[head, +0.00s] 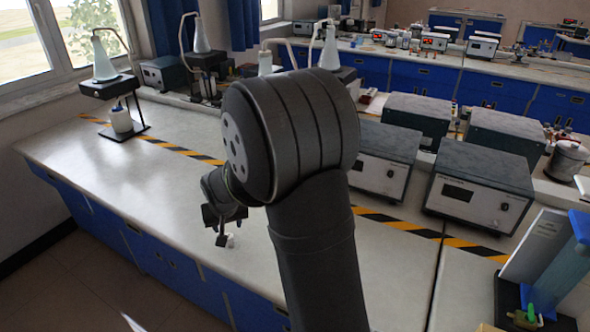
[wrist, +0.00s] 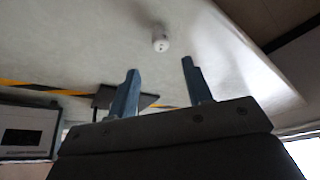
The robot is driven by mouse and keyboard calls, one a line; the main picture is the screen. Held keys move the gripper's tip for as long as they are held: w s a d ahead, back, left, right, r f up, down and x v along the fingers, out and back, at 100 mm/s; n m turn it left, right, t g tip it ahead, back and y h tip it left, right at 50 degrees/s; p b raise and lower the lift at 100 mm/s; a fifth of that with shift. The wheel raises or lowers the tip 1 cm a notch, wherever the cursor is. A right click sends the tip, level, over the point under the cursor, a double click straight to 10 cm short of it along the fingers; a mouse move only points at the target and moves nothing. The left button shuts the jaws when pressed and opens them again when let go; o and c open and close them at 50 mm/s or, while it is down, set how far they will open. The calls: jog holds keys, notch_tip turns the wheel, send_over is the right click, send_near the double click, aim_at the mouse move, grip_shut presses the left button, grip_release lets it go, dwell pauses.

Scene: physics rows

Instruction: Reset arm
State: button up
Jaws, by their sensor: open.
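My gripper (wrist: 158,88) shows in the wrist view with its two fingers apart and nothing between them. A small white object (wrist: 160,40) lies on the bench beyond the fingertips, clear of them. In the head view, my gripper (head: 222,226) is small and dark, low over the bench at the left of my arm. The small white object (head: 230,241) shows just beside and below it. My arm's large joint hides part of the bench behind it.
The pale bench (head: 100,175) is mostly clear on the left. Black-and-yellow tape (head: 400,223) crosses it. Grey instrument boxes (head: 480,187) stand at the right. A stand with a white flask (head: 104,62) is at the back left. A blue-and-white device (head: 545,262) is at the right edge.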

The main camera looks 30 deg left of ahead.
aim_at(230, 238)
jog(key=x, duration=1.2)
jog(key=shift+d, duration=0.1)
jog(key=shift+r, duration=0.15)
jog(key=shift+s+r, duration=0.1)
